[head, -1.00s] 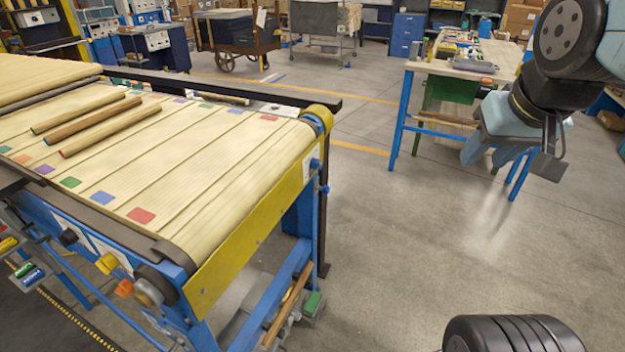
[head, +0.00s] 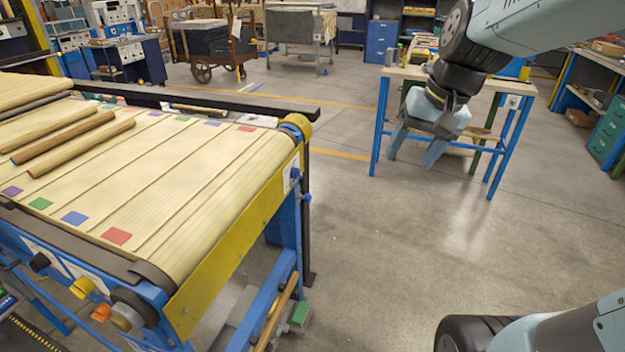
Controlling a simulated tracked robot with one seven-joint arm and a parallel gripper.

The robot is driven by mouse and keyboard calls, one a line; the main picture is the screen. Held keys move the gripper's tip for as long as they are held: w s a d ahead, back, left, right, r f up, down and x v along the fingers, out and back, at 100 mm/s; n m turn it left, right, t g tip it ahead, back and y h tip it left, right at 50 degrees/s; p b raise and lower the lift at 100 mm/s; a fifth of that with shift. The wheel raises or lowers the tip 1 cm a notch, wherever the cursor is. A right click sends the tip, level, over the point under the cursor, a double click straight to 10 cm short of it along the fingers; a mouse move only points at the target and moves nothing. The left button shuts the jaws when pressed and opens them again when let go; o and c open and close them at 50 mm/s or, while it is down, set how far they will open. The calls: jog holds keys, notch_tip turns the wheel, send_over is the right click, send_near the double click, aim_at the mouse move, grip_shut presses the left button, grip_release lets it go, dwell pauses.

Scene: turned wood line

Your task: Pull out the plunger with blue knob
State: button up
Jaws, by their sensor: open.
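A small blue knob (head: 307,198) sticks out at the right end of the conveyor frame, below the yellow side plate. Another small blue part (head: 295,173) shows just above it on a pale plate; I cannot tell which belongs to a plunger. Black (head: 39,262), yellow (head: 82,287) and orange (head: 101,313) knobs stand along the near side of the frame. My gripper (head: 415,149) hangs in the air to the right of the conveyor, in front of the far workbench in the picture. Its two light blue fingers are apart with nothing between them, clear of the knobs.
The slatted conveyor (head: 190,190) carries several wooden rods (head: 80,143) and coloured squares. A dark rail (head: 200,100) runs along its far edge. A blue-legged workbench (head: 379,128) stands beyond. The grey floor (head: 380,235) between is clear.

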jog(key=w+a+f+m+g+y, duration=0.2)
jog(key=w+a+f+m+y, duration=0.15)
jog(key=w+f, duration=0.6)
jog(key=w+a+f+m+g+y, duration=0.25)
jog(key=w+a+f+y, duration=0.2)
jog(key=w+f, duration=0.45)
jog(key=m+t+y, duration=0.7)
jog(key=m+t, duration=0.1)
jog(key=m, duration=0.4)
send_near(310, 200)
jog(key=x, duration=1.1)
jog(key=shift+w+d, duration=0.1)
jog(key=shift+w, duration=0.15)
jog(key=shift+c, duration=0.2)
jog(key=shift+s+f, duration=0.1)
jog(key=shift+f, duration=0.05)
grip_shut()
